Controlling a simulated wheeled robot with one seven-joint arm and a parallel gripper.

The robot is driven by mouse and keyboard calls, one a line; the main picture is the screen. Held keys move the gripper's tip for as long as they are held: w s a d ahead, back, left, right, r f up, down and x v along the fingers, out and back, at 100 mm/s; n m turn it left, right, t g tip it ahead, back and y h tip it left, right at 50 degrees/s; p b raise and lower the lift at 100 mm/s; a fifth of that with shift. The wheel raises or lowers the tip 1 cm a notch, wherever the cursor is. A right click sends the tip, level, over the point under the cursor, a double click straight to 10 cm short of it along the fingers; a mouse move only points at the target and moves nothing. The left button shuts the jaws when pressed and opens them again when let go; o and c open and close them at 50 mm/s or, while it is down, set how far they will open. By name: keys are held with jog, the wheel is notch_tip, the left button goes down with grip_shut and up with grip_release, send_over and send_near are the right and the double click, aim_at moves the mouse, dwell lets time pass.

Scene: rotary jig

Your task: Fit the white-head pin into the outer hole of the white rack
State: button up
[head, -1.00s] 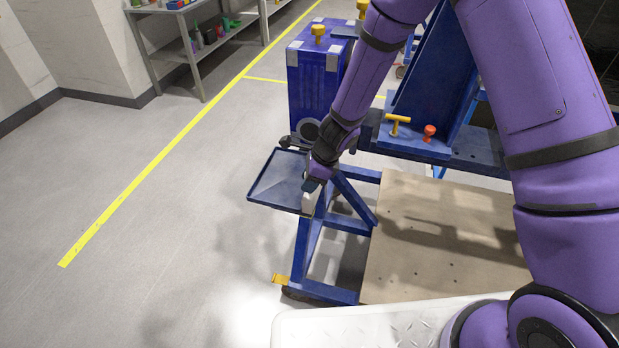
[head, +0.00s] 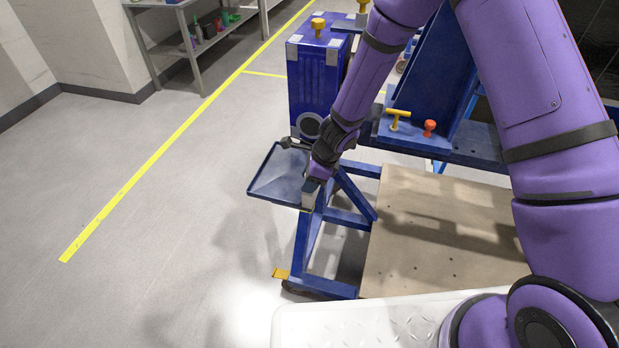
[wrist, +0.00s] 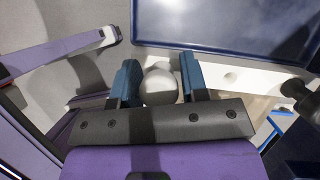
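In the wrist view the round white head of the pin (wrist: 160,88) sits between the two blue fingers of my gripper (wrist: 160,80), with almost no gap on either side. The pin's shank is hidden beneath its head. The white rack (wrist: 262,80) runs along the edge of the dark tray, behind and to the right of the fingers, and a hole shows in it. I cannot tell whether the pin's tip is in a hole. In the head view my gripper (head: 311,192) points down at the tray's right edge, and its fingers are hardly visible.
The blue tray (head: 275,183) is on a blue frame (head: 306,245). A blue box (head: 316,85) with a yellow knob stands behind it. A yellow T-handle (head: 398,115) and a red knob (head: 429,127) are to the right. The floor to the left is clear.

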jog(key=o, duration=0.3)
jog(key=shift+r, duration=0.1)
jog(key=v, duration=1)
jog(key=shift+r, duration=0.3)
jog(key=shift+d, duration=0.15)
jog(key=s+d+r+n+t, duration=0.1)
jog(key=s+d+r+n, duration=0.15)
jog(key=r, duration=0.55)
jog(key=s+d+r+n, duration=0.2)
jog(key=d+r+n, duration=0.2)
jog(key=r, duration=0.3)
jog(key=s+d+r+n+t, duration=0.1)
jog(key=s+d+r+n, duration=0.25)
jog(key=r, duration=0.45)
jog(key=s+d+r+n+t+h, duration=0.1)
jog(key=s+d+r+n, duration=0.3)
jog(key=s, duration=0.5)
jog(key=s+d+r+n+t+h, duration=0.1)
jog(key=s+d+r+n+h, duration=0.2)
jog(key=s+d, duration=0.6)
notch_tip(320, 180, up, 4)
jog(key=shift+f+n+t+h, duration=0.2)
jog(key=shift+n+t+h, duration=0.15)
jog(key=shift+n, duration=0.65)
